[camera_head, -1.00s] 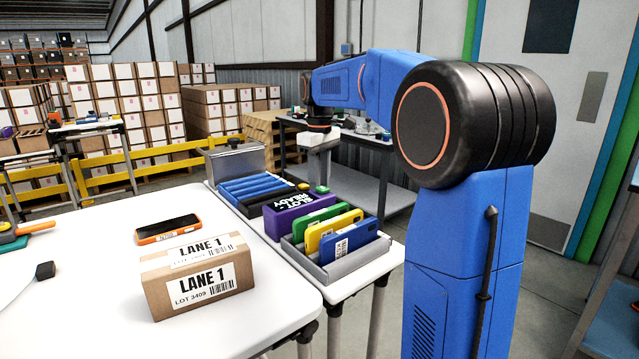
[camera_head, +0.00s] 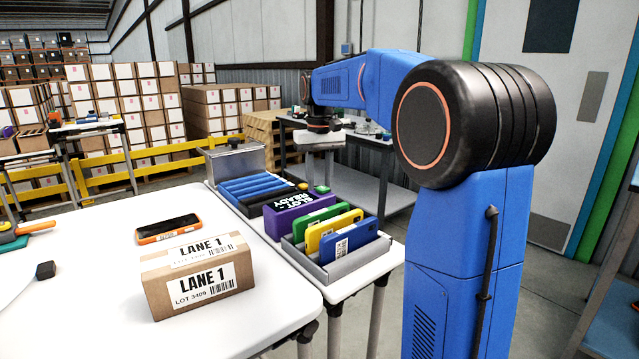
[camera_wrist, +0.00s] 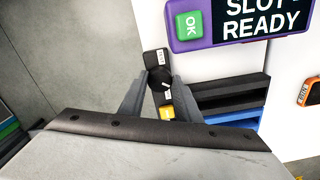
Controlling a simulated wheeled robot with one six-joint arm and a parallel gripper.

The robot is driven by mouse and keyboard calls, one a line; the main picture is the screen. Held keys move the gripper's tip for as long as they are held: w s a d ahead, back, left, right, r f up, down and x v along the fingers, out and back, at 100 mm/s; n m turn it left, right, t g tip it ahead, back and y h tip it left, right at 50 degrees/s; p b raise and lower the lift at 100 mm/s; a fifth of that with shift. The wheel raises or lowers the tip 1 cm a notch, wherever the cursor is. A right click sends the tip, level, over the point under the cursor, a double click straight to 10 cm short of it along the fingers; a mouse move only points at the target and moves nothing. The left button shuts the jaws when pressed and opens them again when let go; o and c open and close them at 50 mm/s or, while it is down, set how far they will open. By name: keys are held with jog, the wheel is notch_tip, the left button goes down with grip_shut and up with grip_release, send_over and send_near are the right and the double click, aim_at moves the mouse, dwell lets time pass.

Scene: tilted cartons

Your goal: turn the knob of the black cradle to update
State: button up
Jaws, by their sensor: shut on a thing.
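My gripper (camera_wrist: 160,88) is shut on the knob, one finger on each side. In the head view my gripper (camera_head: 320,143) is over the cradle's far right end.
A purple SLOT READY sign (camera_head: 297,213) with a green OK button (camera_wrist: 188,26) stands beside the cradle. Green, yellow and blue devices (camera_head: 349,241) stand in a grey tray nearer. A LANE 1 carton (camera_head: 200,283) and an orange-cased phone (camera_head: 167,228) are on the white table.

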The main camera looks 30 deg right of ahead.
jog(key=shift+m, duration=0.9)
jog(key=o, duration=1.1)
jog(key=shift+c, duration=0.2)
jog(key=shift+r, duration=0.1)
notch_tip(320, 180, up, 17)
jog(key=shift+r, duration=0.1)
